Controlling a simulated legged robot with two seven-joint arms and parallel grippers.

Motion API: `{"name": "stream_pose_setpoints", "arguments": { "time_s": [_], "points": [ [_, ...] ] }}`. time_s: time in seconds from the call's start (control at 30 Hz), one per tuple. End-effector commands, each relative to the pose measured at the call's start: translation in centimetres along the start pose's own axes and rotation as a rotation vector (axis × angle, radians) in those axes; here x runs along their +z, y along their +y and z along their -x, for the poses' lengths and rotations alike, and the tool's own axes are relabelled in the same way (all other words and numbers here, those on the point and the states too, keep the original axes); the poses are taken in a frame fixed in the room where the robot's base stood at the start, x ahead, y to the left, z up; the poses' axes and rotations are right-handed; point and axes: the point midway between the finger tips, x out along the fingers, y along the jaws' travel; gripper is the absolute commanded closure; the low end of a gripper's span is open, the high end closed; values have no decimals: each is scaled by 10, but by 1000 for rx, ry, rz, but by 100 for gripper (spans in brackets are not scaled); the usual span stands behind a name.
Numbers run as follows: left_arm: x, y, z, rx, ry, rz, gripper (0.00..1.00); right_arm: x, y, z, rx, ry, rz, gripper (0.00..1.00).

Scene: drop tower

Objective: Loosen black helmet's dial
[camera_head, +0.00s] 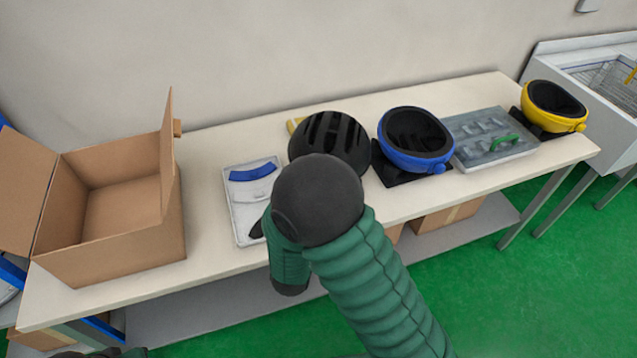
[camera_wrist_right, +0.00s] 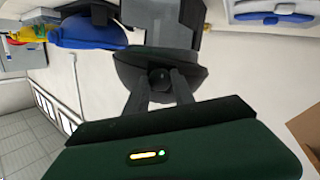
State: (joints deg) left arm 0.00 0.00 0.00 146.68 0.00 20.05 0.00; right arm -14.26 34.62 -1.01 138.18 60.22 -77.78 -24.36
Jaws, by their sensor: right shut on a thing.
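The black helmet (camera_head: 331,137) sits on the table left of the blue helmet. My right arm covers its near side in the head view, and its dial is hidden there. In the right wrist view the black helmet's rim (camera_wrist_right: 130,72) is at the top middle. Its round dark dial (camera_wrist_right: 160,77) lies between the two fingers of my right gripper (camera_wrist_right: 161,84), which is shut on it. My left gripper is not visible; only a dark sliver, perhaps of my left arm, shows at the bottom left of the head view.
The blue helmet (camera_head: 414,139) stands on a black base close right. Left are a white tray (camera_head: 243,212) with a blue piece and an open cardboard box (camera_head: 130,245).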

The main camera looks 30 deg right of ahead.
Motion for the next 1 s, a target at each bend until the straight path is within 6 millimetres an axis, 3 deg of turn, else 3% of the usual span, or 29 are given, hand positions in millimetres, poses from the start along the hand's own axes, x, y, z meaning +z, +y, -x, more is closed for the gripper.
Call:
{"name": "stream_pose_setpoints", "arguments": {
  "time_s": [0.23, 0.8, 0.83, 1.0],
  "points": [
    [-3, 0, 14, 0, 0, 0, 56, -2, 0, 0, 5, 1, 99, 100],
    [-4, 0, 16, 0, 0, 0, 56, -1, 0, 0, 9, 2, 132, 100],
    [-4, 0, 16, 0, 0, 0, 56, -1, 0, 0, 9, 2, 132, 69],
    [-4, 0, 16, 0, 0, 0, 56, 0, 0, 0, 10, 1, 132, 48]
  ]
}}
